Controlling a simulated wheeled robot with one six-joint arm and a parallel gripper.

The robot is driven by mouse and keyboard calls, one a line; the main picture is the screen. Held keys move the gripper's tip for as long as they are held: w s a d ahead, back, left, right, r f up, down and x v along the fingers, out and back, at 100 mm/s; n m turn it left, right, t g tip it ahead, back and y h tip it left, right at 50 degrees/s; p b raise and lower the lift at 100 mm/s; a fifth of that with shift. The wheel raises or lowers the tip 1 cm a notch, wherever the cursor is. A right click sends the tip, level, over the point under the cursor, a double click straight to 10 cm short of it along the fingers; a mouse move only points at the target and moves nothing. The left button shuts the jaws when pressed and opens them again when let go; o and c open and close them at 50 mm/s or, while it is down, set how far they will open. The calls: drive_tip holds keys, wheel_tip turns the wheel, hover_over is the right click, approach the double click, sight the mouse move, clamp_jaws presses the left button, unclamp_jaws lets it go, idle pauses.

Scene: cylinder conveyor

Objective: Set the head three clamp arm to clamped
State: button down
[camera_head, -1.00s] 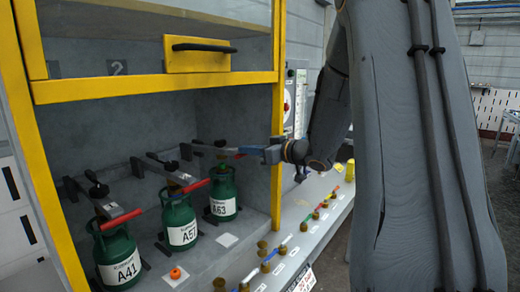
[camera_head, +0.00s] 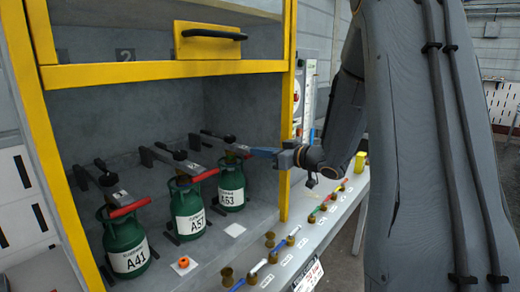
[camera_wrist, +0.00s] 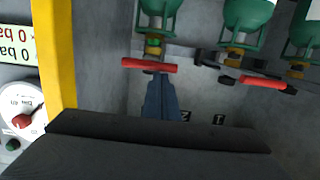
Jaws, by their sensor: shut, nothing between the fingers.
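The third clamp arm (camera_head: 215,137) is a grey bar from the back wall over the green cylinder A63 (camera_head: 231,190), the rightmost of the row. Its red handle (camera_wrist: 150,65) shows crosswise in the wrist view; my gripper hides it in the head view. My gripper (camera_head: 251,151) reaches in past the yellow post, right of the cylinder's top. Its blue fingers (camera_wrist: 160,82) are together and empty, with their tips close to the handle. Whether they touch it I cannot tell. Whether the clamp presses on the cylinder is also unclear.
Cylinders A57 (camera_head: 187,210) and A41 (camera_head: 127,242) stand left under clamp arms with red handles. The yellow post (camera_head: 288,120) is close beside my gripper. An orange cap (camera_head: 183,262) lies on the cabinet floor. A ledge with several coloured valves (camera_head: 290,240) runs along the front.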

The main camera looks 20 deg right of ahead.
drive_tip(key=s+d+r, duration=0.4)
drive_tip(key=s+d, duration=0.1)
drive_tip(key=s, duration=0.4)
drive_tip(key=s+a+f+m+g+h, duration=0.25)
drive_tip(key=f+m+g+h, duration=0.25)
drive_tip(key=f+h, duration=0.55)
drive_tip(key=s+a+f+g, duration=0.3)
drive_tip(key=s+a, duration=0.1)
drive_tip(key=s, duration=0.2)
drive_tip(key=s+a+f+g+y, duration=0.1)
drive_tip(key=s+a+f+g, duration=0.1)
drive_tip(key=s, duration=0.5)
drive_tip(key=s+a+f+g+y, duration=0.1)
drive_tip(key=s+a+f+g, duration=0.2)
drive_tip(key=s+a, duration=0.3)
drive_tip(key=shift+s+a+f+m+g, duration=0.3)
drive_tip(key=shift+s+f+m, duration=0.1)
drive_tip(key=shift+s+f, duration=0.4)
drive_tip(key=shift+w+a+y, duration=0.1)
drive_tip(key=shift+w+y, duration=0.05)
drive_tip(key=shift+y, duration=0.1)
